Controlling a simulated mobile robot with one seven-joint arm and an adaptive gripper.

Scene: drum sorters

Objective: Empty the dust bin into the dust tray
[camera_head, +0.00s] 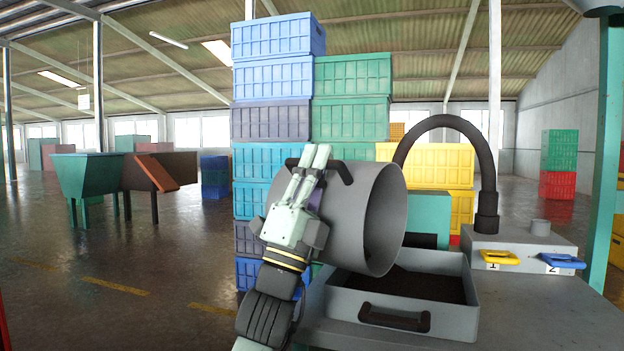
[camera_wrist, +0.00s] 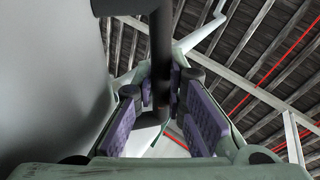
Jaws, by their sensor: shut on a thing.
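The dust bin (camera_head: 338,218) is a grey cylinder tipped onto its side, its open mouth facing right and slightly down. It is held above the left part of the dust tray (camera_head: 402,310). The dust tray is a grey box with a dark front handle, and dark dust covers its floor. My gripper (camera_head: 318,160) is at the bin's upper left, shut on the bin's dark handle. In the wrist view the purple finger pads (camera_wrist: 165,112) close around the dark handle bar (camera_wrist: 160,60), with the bin's grey wall at left. The bin's inside looks empty where visible.
The tray stands on a grey bench (camera_head: 540,310). To its right is a grey unit with a black hose (camera_head: 484,165), a yellow handle (camera_head: 499,257) marked 1 and a blue handle (camera_head: 561,261) marked 2. Stacked crates (camera_head: 352,110) stand behind. Open floor lies left.

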